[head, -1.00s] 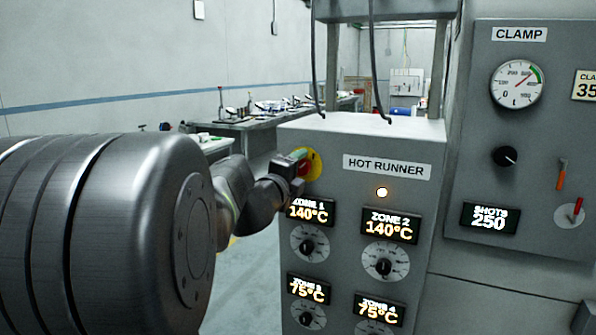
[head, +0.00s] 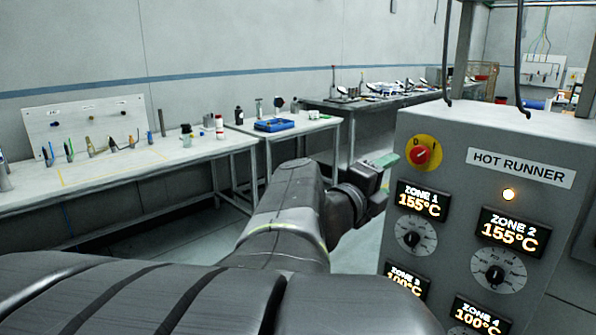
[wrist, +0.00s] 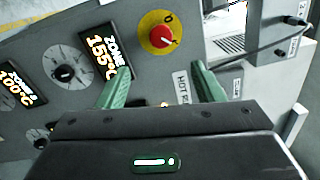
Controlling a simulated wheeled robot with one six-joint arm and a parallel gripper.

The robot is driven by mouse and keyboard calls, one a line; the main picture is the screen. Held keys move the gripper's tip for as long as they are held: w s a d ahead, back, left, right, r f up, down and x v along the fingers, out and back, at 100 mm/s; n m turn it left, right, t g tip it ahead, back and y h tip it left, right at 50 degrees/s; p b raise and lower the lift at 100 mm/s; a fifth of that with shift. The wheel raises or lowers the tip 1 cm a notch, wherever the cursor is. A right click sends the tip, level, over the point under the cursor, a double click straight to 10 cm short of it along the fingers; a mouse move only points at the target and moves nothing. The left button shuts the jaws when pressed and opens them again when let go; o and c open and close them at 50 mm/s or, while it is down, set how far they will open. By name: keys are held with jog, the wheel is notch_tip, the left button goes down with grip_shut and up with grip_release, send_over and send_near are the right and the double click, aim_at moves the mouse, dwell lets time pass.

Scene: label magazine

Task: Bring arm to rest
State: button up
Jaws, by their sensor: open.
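My gripper (wrist: 161,70) is open and empty, its two green fingers apart in the wrist view, pointing toward the hot runner cabinet. In the head view my gripper (head: 381,162) hangs just left of the cabinet. The cabinet (head: 462,190) has a red rotary switch on a yellow disc (head: 420,154), which also shows beyond the fingertips in the wrist view (wrist: 160,36). I see no contact with the switch. Zone 1 and zone 2 read 155°C; the two lower displays read 100°C. My arm stretches forward across the head view.
A white workbench (head: 110,180) with small tools runs along the left wall. A blue tray (head: 274,125) lies on a second bench. A dark bench (head: 350,108) with more items stands behind. Black cables hang over the cabinet. Grey floor is open between bench and cabinet.

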aim_at(419, 156)
jog(key=x, duration=1.4)
jog(key=shift+b, duration=0.3)
jog(key=shift+a, duration=0.15)
jog(key=shift+w, duration=0.1)
jog(key=shift+r+n+p, duration=0.15)
jog(key=shift+n+p, duration=0.45)
jog(key=shift+n, duration=0.1)
jog(key=n+p, duration=0.1)
jog(key=n, duration=0.1)
jog(key=shift+r+n+y, duration=0.1)
jog(key=shift+n+y, duration=0.2)
jog(key=n+p, duration=0.3)
jog(key=n, duration=0.2)
jog(key=shift+t, duration=0.3)
jog(key=n+p, duration=0.5)
jog(key=n, duration=0.2)
jog(key=shift+y+p, duration=0.3)
jog(key=shift+y, duration=0.1)
jog(key=shift+n+p, duration=1.05)
jog(key=shift+n, duration=0.25)
